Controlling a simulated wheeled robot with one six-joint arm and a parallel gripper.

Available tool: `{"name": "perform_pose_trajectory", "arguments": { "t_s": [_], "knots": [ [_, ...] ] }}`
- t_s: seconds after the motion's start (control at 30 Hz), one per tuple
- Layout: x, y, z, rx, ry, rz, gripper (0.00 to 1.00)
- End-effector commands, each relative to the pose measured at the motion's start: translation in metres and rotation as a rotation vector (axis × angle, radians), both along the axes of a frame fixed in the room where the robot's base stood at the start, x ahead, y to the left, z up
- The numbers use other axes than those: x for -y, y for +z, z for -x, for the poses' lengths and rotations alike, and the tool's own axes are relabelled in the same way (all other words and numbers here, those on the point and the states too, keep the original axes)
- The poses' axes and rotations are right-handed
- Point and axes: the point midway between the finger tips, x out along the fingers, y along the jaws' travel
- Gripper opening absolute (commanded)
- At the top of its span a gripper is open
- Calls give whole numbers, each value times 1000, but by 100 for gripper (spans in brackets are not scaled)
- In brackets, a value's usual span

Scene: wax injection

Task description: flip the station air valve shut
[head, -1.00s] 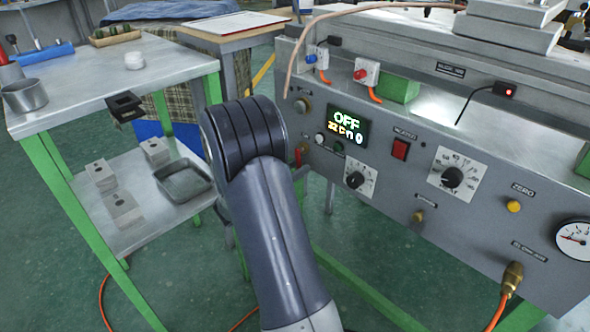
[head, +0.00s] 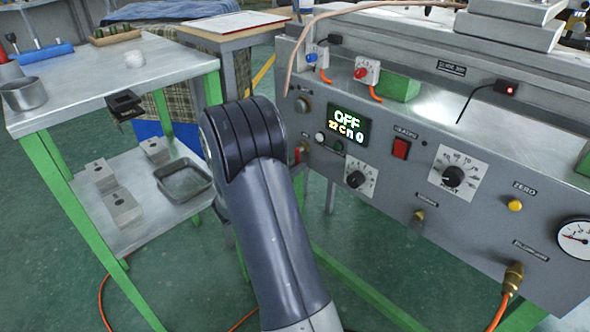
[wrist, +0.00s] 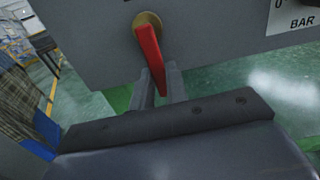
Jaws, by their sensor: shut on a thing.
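The station air valve has a red lever (wrist: 149,48) on a brass pivot (wrist: 146,18) at the lower part of the grey station panel (wrist: 210,25). In the wrist view the lever hangs down, tilted slightly from upright. My gripper (wrist: 160,88) is shut on the lower end of the lever, one finger on each side. In the head view my arm hides the gripper and most of the valve; only a small red and brass bit of the valve (head: 301,153) shows beside the arm.
The panel carries a display (head: 348,127) reading OFF, a red switch (head: 401,148), dials and a gauge (head: 576,238). A metal side table (head: 100,95) with a lower shelf stands to the left. An orange hose (head: 497,312) hangs at the lower right.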

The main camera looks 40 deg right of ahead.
Motion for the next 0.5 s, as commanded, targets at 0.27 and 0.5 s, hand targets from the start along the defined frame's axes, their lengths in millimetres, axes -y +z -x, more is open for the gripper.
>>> {"name": "perform_pose_trajectory", "arguments": {
  "t_s": [0.27, 0.5],
  "knots": [
    [0, 0, -2, 46, 0, -5, 0],
    [0, 0, -2, 44, 1, -5, 26]
  ]
}}
